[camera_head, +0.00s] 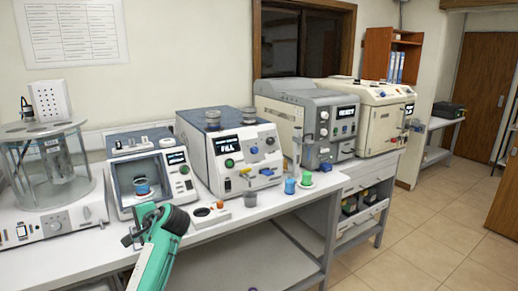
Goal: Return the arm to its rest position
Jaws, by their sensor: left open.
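My left arm (155,252) comes in from the lower edge of the head view, green with a dark wrist. My left gripper (130,238) is small and dark at the wrist's left side, over the front edge of the white bench (290,202). It is open, and I see nothing held in it. It is in front of the small instrument with an open chamber (125,186), which has a blue-banded vessel (143,187) inside. My right gripper is not in view.
A glass bath (75,165) stands at the left. Larger testers (228,150) line the wall. A grey cup (250,199), a blue container (290,186) and a green container (307,178) stand near the bench front. Floor (420,230) at the right is clear.

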